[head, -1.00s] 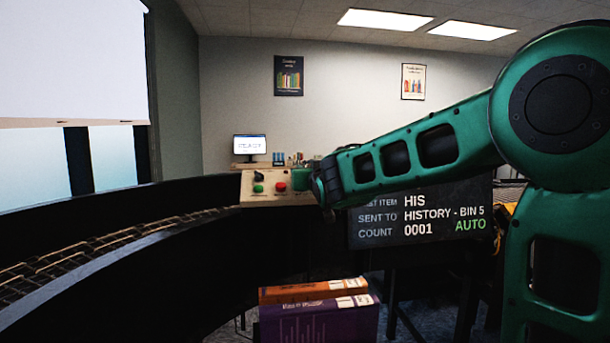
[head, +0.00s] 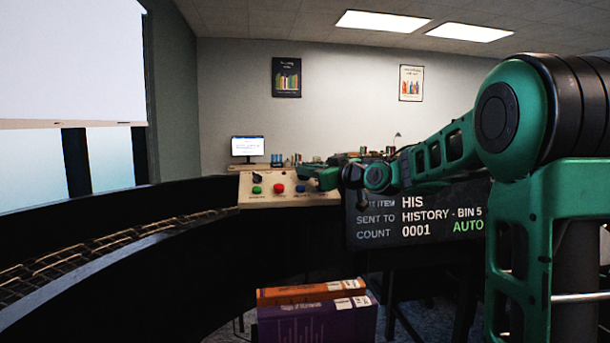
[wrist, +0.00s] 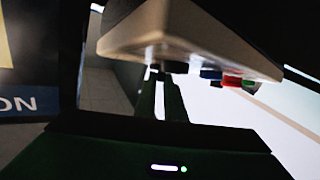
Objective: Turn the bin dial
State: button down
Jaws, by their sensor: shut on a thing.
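The beige control panel (head: 262,192) stands at the end of the curved conveyor. It bears a green, a red and a blue button, with a black knob (head: 257,177) above the green one. My gripper (head: 312,173) is at the panel's right part, beside the blue button (head: 300,189). In the wrist view my gripper (wrist: 164,76) reaches up to the panel's face and is shut on a small dark knob, which appears to be the bin dial (wrist: 178,68). My gripper hides the dial in the head view, and its pointer setting cannot be read.
A dark display (head: 412,218) below my arm reads HISTORY - BIN 5 and AUTO. The black-walled conveyor (head: 95,250) curves along the left. Orange and purple books (head: 315,315) stand in front. A small monitor (head: 248,146) is behind the panel.

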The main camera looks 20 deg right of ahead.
jog(key=shift+d+f+n+g+y, duration=0.25)
jog(key=shift+f+n+g+y, duration=0.2)
jog(key=shift+y, duration=0.25)
jog(key=c, duration=1.8)
grip_release()
jog(key=shift+c, duration=0.2)
jog(key=shift+a+r, duration=0.1)
jog(key=shift+r, duration=0.1)
jog(key=f+v, duration=0.1)
jog(key=v, duration=0.9)
jog(key=shift+s+r, duration=0.25)
jog(key=shift+r, duration=0.15)
